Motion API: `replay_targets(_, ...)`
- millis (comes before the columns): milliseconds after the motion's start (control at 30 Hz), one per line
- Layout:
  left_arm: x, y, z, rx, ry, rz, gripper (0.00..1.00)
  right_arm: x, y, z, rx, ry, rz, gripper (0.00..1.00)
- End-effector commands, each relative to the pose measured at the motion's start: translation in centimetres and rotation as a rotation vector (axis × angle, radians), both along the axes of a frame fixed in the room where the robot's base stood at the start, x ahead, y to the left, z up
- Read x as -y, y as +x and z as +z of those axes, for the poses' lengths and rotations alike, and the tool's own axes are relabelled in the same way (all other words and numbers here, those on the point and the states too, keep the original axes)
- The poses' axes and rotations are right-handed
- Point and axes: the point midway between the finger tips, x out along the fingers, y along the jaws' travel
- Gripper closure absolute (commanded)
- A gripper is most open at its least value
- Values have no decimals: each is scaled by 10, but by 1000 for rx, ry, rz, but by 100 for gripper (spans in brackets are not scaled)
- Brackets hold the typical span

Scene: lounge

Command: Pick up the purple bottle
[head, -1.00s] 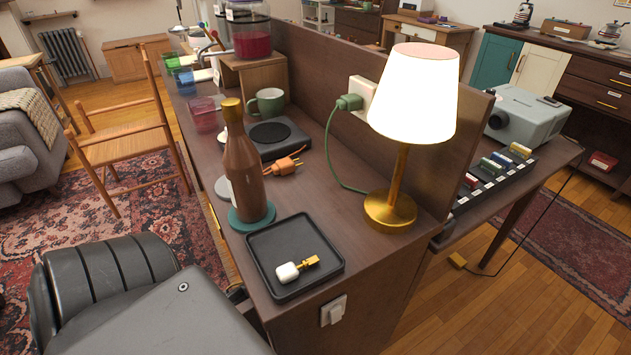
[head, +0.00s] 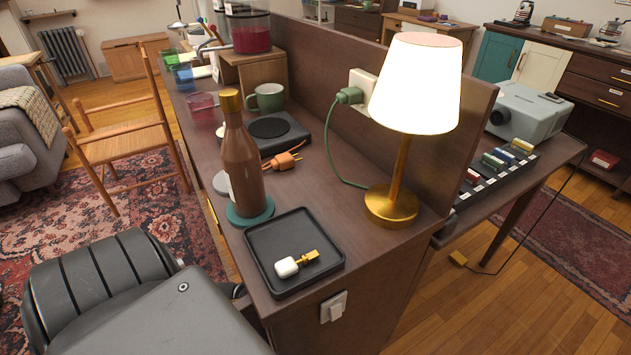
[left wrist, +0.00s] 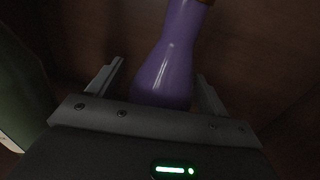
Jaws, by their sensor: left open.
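The purple bottle (left wrist: 170,62) shows in the left wrist view, its wide body low between the fingers and its narrow neck toward the top edge, with a brownish top partly cut off. My left gripper (left wrist: 158,72) is open, with one finger on each side of the bottle. I cannot tell whether either finger touches it. In the head view my left arm comes in at the lower left, and its gripper and the purple bottle are hidden beside or under the counter. My right gripper is in neither view.
On the counter (head: 350,235) a brown bottle (head: 240,165) stands on a teal coaster, near a black tray (head: 272,281) and a lit lamp (head: 415,85). Brown wooden surfaces (left wrist: 265,50) surround the purple bottle. A wooden chair (head: 125,150) stands left of the counter.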

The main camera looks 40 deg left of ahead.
Motion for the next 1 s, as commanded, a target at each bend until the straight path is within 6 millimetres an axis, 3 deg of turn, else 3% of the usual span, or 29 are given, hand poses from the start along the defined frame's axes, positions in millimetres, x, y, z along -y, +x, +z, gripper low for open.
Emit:
replay_targets(300,1,5,0,-1,-1,-1,23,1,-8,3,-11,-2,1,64)
replay_targets(800,0,5,0,-1,0,0,88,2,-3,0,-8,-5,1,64)
replay_targets(1000,0,6,2,3,0,0,91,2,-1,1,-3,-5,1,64)
